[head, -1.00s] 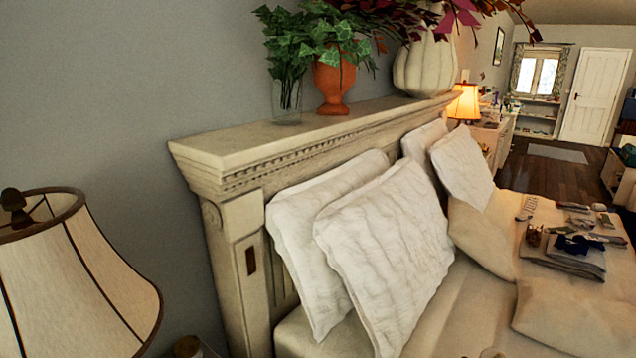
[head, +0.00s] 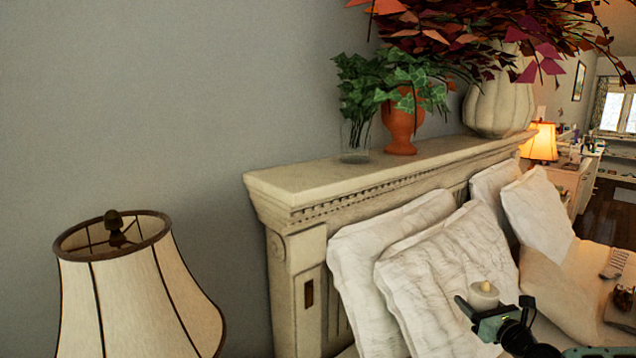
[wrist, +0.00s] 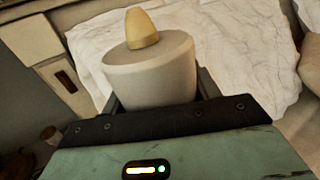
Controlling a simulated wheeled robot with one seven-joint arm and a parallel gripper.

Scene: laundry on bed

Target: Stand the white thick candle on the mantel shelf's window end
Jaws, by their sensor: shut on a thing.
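The white thick candle (head: 484,294) is upright in my gripper (head: 484,310), in front of the white pillows. In the wrist view the candle (wrist: 150,75) fills the upper middle, with its yellowish flame-shaped tip on top. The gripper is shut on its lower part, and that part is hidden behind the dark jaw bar. The mantel shelf (head: 290,182) is the cream ledge on top of the headboard. It lies up and to the left of the gripper in the head view, and the candle is apart from it. The shelf's near left end is bare.
A glass with green stems (head: 356,140), an orange ivy pot (head: 402,130) and a pale ribbed vase (head: 498,105) stand along the shelf. A lampshade (head: 135,290) is at the lower left. Pillows (head: 450,270) lean below the shelf. A window (head: 618,112) shows at the far right.

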